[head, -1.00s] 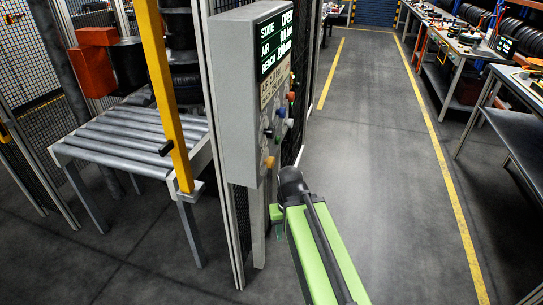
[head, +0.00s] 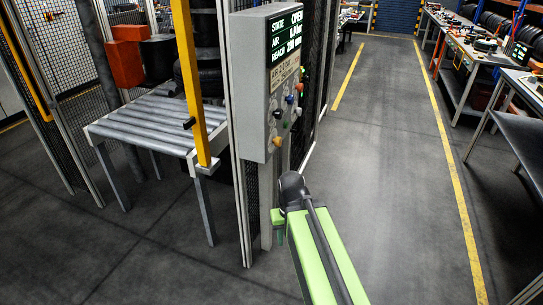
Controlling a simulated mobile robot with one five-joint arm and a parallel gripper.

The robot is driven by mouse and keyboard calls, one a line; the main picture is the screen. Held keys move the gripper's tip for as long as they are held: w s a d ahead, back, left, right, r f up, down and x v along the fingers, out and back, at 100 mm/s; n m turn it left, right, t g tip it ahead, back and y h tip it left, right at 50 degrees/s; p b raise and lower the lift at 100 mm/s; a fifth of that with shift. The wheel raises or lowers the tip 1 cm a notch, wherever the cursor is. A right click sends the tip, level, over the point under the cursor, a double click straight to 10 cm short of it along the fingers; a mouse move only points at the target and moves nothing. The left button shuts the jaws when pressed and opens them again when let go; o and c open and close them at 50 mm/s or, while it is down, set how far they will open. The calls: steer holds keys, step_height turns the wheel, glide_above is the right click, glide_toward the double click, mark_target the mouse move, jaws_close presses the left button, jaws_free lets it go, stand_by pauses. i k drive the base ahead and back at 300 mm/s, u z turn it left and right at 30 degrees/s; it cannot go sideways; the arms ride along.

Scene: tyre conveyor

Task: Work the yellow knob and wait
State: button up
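A grey control box (head: 255,85) hangs on a post at the fence corner, left of my arm. The yellow knob (head: 277,141) is the lowest control on its right-hand face, seen at a steep angle. My green arm reaches up from the bottom right and ends in a dark joint below and a little right of the knob, apart from the box. Nothing is seen touching the knob.
The box's screen (head: 287,42) shows state OPEN. Other coloured controls sit above the knob. A roller conveyor (head: 150,122) with a yellow upright (head: 188,75) stands left. An aisle with yellow floor lines is clear on the right, with workbenches (head: 461,60) beyond.

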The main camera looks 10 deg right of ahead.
mark_target(277, 141)
steer(key=u, duration=0.4)
steer(key=k, duration=0.15)
steer(key=z, duration=0.5)
steer(key=i, duration=0.7)
steer(key=u, duration=5.05)
steer(key=i, duration=0.1)
steer(key=z, duration=2.7)
steer(key=k, duration=1.1)
steer(key=z, duration=0.9)
steer(key=i, duration=0.95)
steer(key=u, duration=0.1)
